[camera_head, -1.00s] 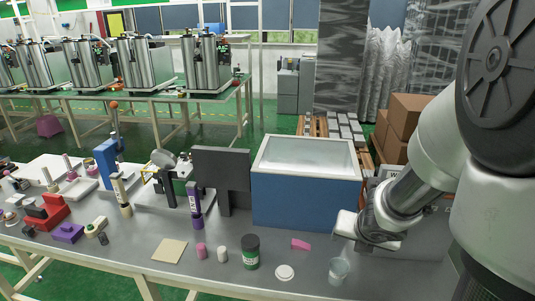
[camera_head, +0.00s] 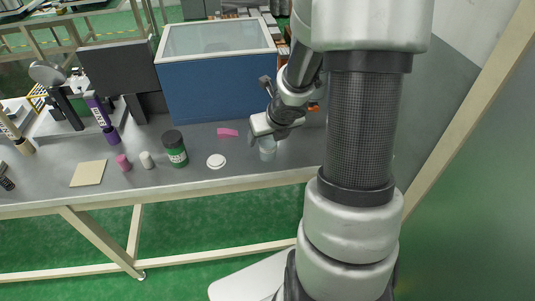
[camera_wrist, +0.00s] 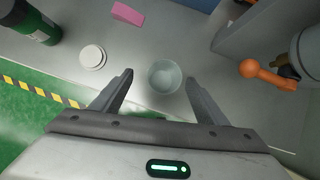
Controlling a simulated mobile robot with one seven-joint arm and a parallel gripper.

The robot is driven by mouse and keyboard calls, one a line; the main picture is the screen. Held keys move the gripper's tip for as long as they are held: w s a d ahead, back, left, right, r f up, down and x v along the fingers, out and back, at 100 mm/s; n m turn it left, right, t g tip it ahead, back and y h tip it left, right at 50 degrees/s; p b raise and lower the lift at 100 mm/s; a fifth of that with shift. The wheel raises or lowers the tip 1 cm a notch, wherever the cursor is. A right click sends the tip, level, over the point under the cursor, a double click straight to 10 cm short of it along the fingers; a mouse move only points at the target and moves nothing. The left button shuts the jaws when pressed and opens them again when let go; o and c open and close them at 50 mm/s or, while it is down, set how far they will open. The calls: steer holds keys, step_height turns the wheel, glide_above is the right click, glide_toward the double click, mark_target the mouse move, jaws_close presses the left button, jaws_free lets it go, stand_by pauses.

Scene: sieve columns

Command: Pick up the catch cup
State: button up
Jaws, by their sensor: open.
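The catch cup (camera_wrist: 165,77) is a small translucent cup standing upright on the grey table. In the wrist view it lies between and just beyond the two fingertips of my gripper (camera_wrist: 158,78), which is open and empty. In the head view the cup (camera_head: 267,149) stands near the table's front edge, partly hidden under my gripper (camera_head: 264,132). The fingers do not visibly touch the cup. My arm covers much of the right side of the head view.
A round white lid (camera_head: 216,161), a pink wedge (camera_head: 228,132) and a green-labelled dark jar (camera_head: 174,149) stand left of the cup. A blue box (camera_head: 220,87) stands behind. An orange-knobbed object (camera_wrist: 266,74) is to the right in the wrist view. The table's front edge is close.

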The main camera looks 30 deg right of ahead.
mark_target(268, 142)
steer(key=b+x, duration=0.2)
steer(key=x, duration=0.1)
steer(key=b+x, duration=0.1)
steer(key=shift+s+d+f, duration=0.25)
steer(key=shift+d+f, duration=0.1)
steer(key=shift+w+f, duration=0.3)
steer(key=shift+r, duration=0.1)
steer(key=shift+c, duration=0.3)
steer(key=c, duration=1)
